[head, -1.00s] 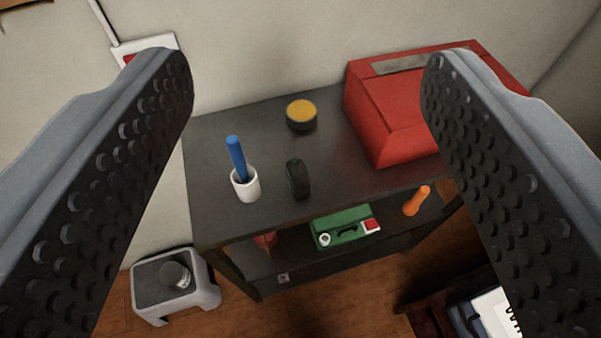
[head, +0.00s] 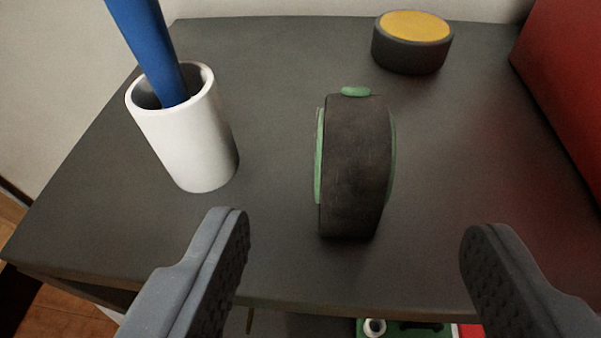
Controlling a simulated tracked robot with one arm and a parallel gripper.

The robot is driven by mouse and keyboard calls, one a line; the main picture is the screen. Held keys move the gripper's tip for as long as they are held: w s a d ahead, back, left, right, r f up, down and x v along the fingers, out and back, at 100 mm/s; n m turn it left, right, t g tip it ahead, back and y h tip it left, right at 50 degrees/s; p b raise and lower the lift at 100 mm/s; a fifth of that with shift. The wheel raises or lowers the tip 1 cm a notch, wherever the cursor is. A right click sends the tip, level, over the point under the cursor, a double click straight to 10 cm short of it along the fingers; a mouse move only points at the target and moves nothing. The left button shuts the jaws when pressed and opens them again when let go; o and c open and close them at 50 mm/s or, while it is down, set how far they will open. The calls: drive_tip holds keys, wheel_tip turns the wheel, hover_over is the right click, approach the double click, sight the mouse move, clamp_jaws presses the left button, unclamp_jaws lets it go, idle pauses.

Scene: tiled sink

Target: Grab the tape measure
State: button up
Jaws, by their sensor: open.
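The tape measure (head: 356,170) is a dark, rounded case with green sides and a small green tab on top. It stands upright on the dark tabletop (head: 270,120), near the middle of the head view. My gripper (head: 352,228) is open and empty. Its two padded fingers lie at the lower left and lower right of the view, with the tape measure between and beyond them, touching neither finger. The tape measure's far side is hidden.
A white cup (head: 190,140) holding a blue stick (head: 150,50) stands left of the tape measure, close to my left finger. A round black tin with a yellow top (head: 412,42) sits behind. A red box (head: 570,85) stands at the right. Green and red items show below the front edge.

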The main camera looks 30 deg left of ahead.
sight(351, 168)
drive_tip(key=b+x, duration=0.1)
drive_tip(key=x, duration=0.6)
drive_tip(key=b+x, duration=0.1)
drive_tip(key=x, duration=0.1)
drive_tip(key=b+x, duration=0.1)
drive_tip(key=x, duration=0.1)
drive_tip(key=shift+w+f, duration=0.2)
drive_tip(key=shift+f, duration=0.25)
drive_tip(key=shift+w, duration=0.35)
drive_tip(key=c, duration=1.3)
